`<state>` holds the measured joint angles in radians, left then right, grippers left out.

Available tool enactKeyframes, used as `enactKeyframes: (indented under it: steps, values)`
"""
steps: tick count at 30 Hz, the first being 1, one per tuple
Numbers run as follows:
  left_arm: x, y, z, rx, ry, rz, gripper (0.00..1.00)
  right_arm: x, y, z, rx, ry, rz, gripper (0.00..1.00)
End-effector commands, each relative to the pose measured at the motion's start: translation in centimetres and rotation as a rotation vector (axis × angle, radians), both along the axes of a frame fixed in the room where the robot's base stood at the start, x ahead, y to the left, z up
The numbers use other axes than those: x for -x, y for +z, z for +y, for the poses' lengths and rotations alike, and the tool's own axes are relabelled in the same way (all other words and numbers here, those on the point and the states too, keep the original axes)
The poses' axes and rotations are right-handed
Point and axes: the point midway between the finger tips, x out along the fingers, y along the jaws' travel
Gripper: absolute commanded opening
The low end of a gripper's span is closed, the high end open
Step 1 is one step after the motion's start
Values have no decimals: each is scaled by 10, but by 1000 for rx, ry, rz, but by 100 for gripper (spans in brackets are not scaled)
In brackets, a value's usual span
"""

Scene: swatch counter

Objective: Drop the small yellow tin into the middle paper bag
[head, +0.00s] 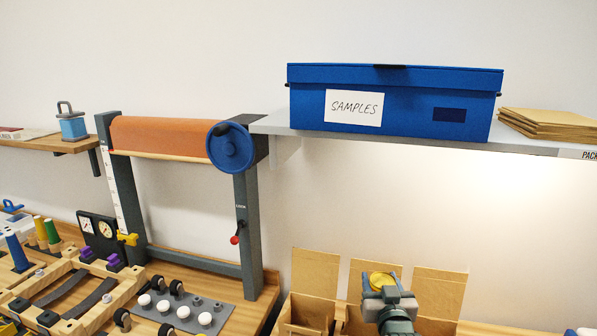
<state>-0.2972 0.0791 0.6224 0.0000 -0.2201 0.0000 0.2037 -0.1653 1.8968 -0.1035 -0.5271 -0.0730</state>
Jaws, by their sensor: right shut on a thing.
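My right gripper (387,293) comes up from the bottom edge, in front of the middle paper bag (356,274). It is shut on the small yellow tin (381,279), whose round top shows just beyond the fingers. The tin overlaps the upper back of the middle bag in the picture; I cannot tell how high above the bag it is. The left paper bag (315,275) and the right paper bag (440,292) stand on either side, brown and open in front of raised backs. The middle bag's mouth is mostly hidden by my gripper. My left gripper is not in view.
A grey shelf (270,124) above the bags bears a blue SAMPLES box (410,105) and brown envelopes (545,124). A grey frame with an orange roll (165,134) stands left. Wooden racks and white knobs crowd the lower left. The wall right of the bags is bare.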

Motion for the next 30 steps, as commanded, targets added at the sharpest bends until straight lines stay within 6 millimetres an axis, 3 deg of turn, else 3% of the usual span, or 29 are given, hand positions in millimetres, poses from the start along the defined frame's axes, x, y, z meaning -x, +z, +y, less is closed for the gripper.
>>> enactKeyframes:
  steps: [2,10,11,14,15,25,30]
  values:
    - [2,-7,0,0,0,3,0,0,-6,0,0,0,-2,21]
    - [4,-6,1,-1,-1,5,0,0,-5,0,0,0,-2,21]
    - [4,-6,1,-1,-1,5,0,0,-5,0,-1,0,-2,56]
    - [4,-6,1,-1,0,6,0,0,-5,0,-1,0,-2,75]
    - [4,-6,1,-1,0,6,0,0,-5,0,0,0,-2,77]
    - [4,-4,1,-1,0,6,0,4,-5,0,-1,0,1,77]
    - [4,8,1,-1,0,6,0,24,-4,1,-2,0,3,77]
